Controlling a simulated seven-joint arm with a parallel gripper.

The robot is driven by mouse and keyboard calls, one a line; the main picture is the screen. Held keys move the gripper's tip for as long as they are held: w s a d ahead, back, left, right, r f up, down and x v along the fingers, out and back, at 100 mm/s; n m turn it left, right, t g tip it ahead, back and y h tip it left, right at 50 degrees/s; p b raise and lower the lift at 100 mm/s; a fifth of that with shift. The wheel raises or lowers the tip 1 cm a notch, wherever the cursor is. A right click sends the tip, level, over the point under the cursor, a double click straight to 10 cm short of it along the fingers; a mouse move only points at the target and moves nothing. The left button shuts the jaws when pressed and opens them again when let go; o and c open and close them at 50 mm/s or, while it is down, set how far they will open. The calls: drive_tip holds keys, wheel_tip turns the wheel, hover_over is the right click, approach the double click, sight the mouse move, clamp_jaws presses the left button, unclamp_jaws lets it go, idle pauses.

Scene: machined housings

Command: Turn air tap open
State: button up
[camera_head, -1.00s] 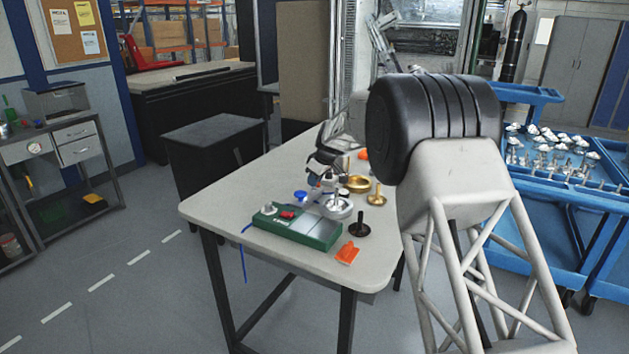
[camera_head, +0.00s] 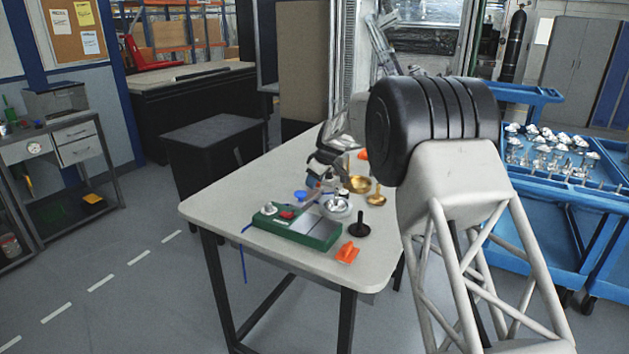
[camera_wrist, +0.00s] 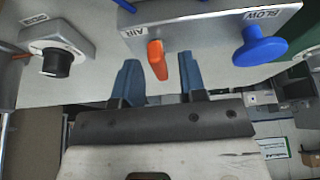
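The air tap (camera_wrist: 157,59) shows in the wrist view as an orange lever under the AIR label of a grey panel (camera_wrist: 205,25). My gripper (camera_wrist: 158,68) is open. Its two blue-grey fingers stand apart on either side of the lever in the picture, with a gap on each side; no contact is visible. In the head view my gripper (camera_head: 315,180) hangs over the table beside the green fixture. The tap cannot be made out clearly there.
A blue BLOW knob (camera_wrist: 260,47) sits right of the tap, and a black knob (camera_wrist: 56,63) on a grey box at left. On the table (camera_head: 225,195) are a green fixture (camera_head: 318,232), a silver dish (camera_head: 337,205), brass parts (camera_head: 376,198) and an orange piece (camera_head: 347,252).

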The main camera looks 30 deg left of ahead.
drive_tip(key=shift+r, duration=0.1)
drive_tip(key=v, duration=0.7)
drive_tip(key=shift+d+r, duration=0.2)
drive_tip(key=shift+r, duration=0.05)
drive_tip(key=shift+d, duration=0.1)
idle(0.4)
